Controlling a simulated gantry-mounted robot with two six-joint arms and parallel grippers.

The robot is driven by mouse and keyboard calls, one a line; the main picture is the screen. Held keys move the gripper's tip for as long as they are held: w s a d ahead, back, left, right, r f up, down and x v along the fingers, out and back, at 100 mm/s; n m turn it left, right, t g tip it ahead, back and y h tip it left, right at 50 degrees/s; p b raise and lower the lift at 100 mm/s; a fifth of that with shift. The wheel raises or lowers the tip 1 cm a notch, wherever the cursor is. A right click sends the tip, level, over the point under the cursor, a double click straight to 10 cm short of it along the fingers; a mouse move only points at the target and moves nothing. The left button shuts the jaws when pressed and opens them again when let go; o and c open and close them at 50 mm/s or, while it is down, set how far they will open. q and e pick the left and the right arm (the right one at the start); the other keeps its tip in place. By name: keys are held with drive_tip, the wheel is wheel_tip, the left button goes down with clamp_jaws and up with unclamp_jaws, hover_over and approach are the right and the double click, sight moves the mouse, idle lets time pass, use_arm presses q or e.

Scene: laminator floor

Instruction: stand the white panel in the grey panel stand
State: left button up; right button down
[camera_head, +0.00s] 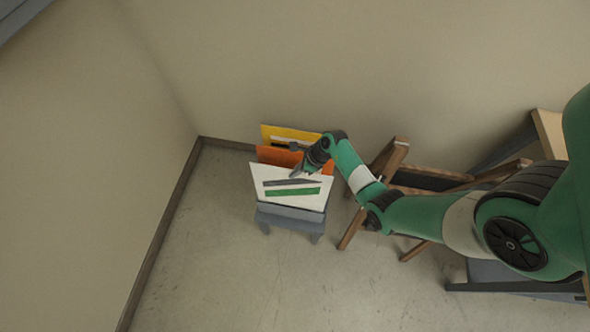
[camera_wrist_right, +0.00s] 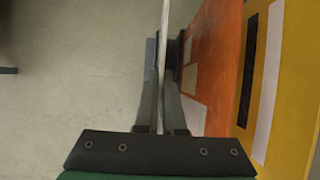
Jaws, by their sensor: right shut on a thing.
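The white panel (camera_head: 262,175) carries a dark stripe and a green stripe and stands nearly upright at the front of the grey panel stand (camera_head: 290,214). My right gripper (camera_head: 297,171) is shut on its upper edge. In the right wrist view the panel (camera_wrist_right: 166,25) shows edge-on as a thin pale strip between the fingers (camera_wrist_right: 164,65). The panel's lower edge meets the stand's front in the head view; I cannot tell whether it is seated in a slot. My left gripper is not in view.
An orange panel (camera_head: 279,156) and a yellow panel (camera_head: 272,132) stand behind the white one, close to my right fingers. A brown wooden frame (camera_head: 393,155) stands right of the stand. Walls rise behind and left; the floor in front (camera_head: 230,280) is clear.

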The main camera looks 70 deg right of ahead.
drive_tip(key=shift+a+f+b, duration=0.15)
drive_tip(key=shift+f+b, duration=0.45)
drive_tip(key=shift+f, duration=0.55)
drive_tip(key=c, duration=0.9)
unclamp_jaws()
drive_tip(key=shift+c, duration=0.2)
drive_tip(key=p+v, duration=0.5)
drive_tip(key=v, duration=0.6)
drive_tip(key=shift+s+r, duration=0.15)
drive_tip(key=shift+r, duration=0.15)
